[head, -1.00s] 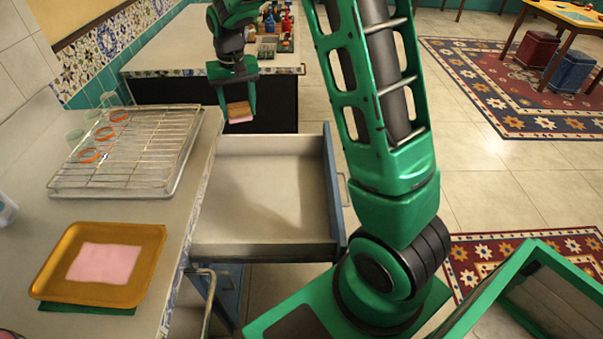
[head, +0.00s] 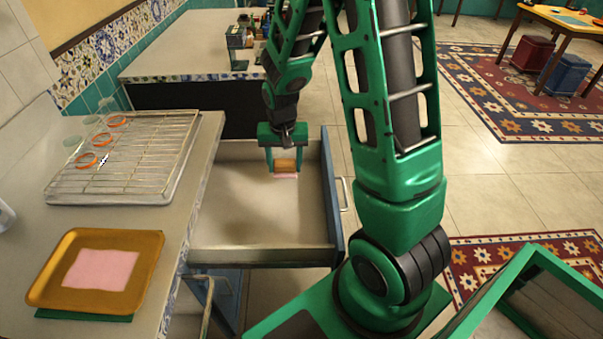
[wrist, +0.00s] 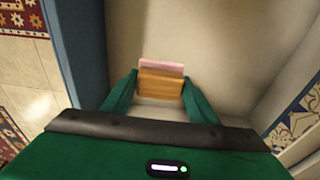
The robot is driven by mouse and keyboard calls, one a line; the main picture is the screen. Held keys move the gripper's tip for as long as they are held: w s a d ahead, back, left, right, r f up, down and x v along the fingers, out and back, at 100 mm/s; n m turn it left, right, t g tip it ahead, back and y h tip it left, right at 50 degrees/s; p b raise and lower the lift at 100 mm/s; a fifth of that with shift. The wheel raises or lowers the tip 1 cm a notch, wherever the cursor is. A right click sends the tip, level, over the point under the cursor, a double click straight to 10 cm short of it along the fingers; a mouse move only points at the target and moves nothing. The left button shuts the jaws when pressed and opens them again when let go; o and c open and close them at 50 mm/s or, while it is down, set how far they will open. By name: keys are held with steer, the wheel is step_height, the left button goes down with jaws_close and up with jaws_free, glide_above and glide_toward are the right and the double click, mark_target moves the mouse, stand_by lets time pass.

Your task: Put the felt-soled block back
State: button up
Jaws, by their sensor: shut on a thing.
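The felt-soled block (head: 285,164) is a small wooden block with a pink felt underside. My gripper (head: 284,168) is shut on it, with a green finger on either side, and points downward. In the head view the block is over the far part of an open, otherwise empty drawer (head: 262,215). In the wrist view the block (wrist: 161,84) sits between the fingertips, its pink felt edge showing on the far side, with the pale drawer floor (wrist: 210,50) around it. I cannot tell whether the felt touches the drawer floor.
The drawer's blue front (head: 335,195) stands at its right. Left on the counter are a wire rack (head: 150,160) with several glasses and an amber tray (head: 50,270) with a pink square (head: 101,269). A farther counter (head: 180,50) stands behind.

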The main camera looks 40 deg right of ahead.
glide_above(302, 178)
step_height(302, 178, down, 5)
steer(key=shift+s+a, duration=0.1)
steer(key=shift+f, duration=1.9)
steer(key=o, duration=1.2)
steer(key=shift+f, duration=0.1)
